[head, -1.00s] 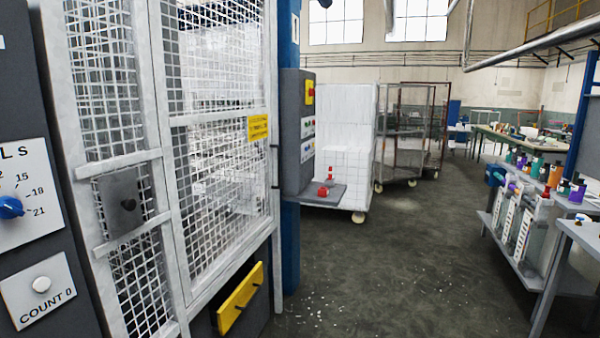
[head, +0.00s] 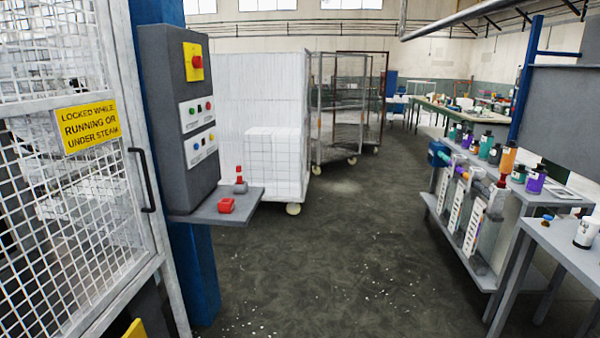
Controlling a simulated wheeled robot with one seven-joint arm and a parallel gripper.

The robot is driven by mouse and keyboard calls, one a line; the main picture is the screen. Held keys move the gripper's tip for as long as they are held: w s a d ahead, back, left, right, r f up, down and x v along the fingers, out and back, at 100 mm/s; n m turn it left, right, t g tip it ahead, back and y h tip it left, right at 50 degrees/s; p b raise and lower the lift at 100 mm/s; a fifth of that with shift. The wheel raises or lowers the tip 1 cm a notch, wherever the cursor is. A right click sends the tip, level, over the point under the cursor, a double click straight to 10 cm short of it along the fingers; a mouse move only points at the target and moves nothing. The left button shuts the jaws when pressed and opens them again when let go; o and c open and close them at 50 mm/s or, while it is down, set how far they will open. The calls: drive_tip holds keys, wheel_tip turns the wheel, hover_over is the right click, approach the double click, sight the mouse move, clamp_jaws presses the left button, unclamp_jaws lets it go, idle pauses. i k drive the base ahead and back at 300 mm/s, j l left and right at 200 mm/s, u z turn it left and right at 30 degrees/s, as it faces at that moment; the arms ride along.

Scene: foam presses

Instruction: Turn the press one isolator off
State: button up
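A red rotary switch on a yellow plate (head: 193,62) sits at the top of a grey control box (head: 165,110) in the head view. It looks like the isolator; its exact setting is too small to tell. Two white button panels (head: 197,112) are below it. A small grey shelf (head: 245,205) juts from the foot of the box. On it are a red block-like thing (head: 226,206) and a small grey thing with a red top (head: 240,180). My gripper is not in view.
A mesh gate with a yellow sign (head: 88,127) and black handle (head: 143,180) stands at the left. White stacked blocks (head: 265,100) and wire trolleys (head: 345,105) stand behind. A bench with bottles (head: 480,200) is at the right. The middle floor is clear.

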sight(197, 61)
drive_tip(key=i, duration=1.9)
drive_tip(key=l+z, duration=0.05)
drive_tip(key=l, duration=0.05)
